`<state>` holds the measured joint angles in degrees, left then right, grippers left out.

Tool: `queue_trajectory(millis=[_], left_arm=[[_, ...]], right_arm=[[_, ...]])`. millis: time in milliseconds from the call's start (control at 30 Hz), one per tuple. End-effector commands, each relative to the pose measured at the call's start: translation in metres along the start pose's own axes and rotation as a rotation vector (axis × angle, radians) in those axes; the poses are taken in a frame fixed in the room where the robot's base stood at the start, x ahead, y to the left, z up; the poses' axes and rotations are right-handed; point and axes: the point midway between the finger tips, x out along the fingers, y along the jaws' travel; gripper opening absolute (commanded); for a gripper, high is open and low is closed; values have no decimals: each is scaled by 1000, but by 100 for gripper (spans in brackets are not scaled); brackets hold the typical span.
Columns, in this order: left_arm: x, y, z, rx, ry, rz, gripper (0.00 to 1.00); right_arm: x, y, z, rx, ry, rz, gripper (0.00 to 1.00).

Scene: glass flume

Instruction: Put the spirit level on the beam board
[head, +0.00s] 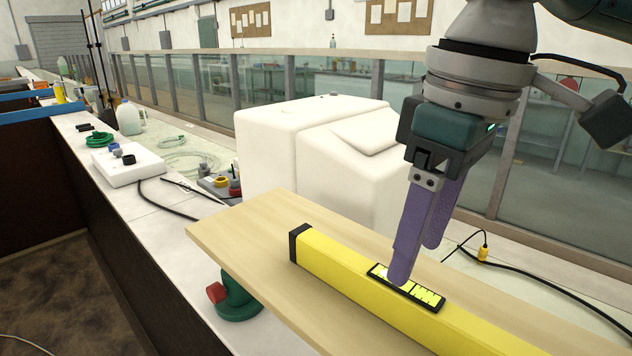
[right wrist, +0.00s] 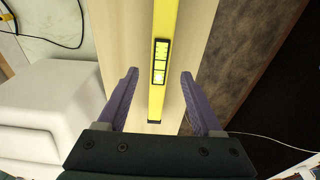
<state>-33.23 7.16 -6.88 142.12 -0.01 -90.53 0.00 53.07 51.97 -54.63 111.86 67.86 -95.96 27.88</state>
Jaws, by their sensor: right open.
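The spirit level (head: 345,272) is a long yellow bar with a black end cap and a black-framed vial window. It lies lengthwise along the beam board (head: 240,235), a pale wooden plank, and looks flat on it. The level's near part runs out of the head view. My right gripper (head: 415,262) is open and empty, pointing down over the level near the vial window. In the right wrist view the level (right wrist: 163,30) passes between its two purple fingers, with a gap on each side. I cannot tell whether the fingertips are above its top. My left gripper is not in view.
A green clamp-like stand (head: 237,297) with a red knob is under the board's left end. Large white blocks (head: 300,140) stand behind the board. A black cable (head: 560,280) runs at the right. A white box (head: 127,163) and a jug (head: 129,117) stand farther left.

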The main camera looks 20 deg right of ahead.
Motion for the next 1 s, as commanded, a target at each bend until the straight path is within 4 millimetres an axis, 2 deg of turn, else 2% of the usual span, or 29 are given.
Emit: queue_trajectory(millis=[100,300,1000], left_arm=[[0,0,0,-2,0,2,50],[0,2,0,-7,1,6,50],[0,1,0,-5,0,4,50]], right_arm=[[-25,0,-1,0,4,2,67],[-49,0,0,0,2,0,67],[-53,0,0,0,-1,-1,67]])
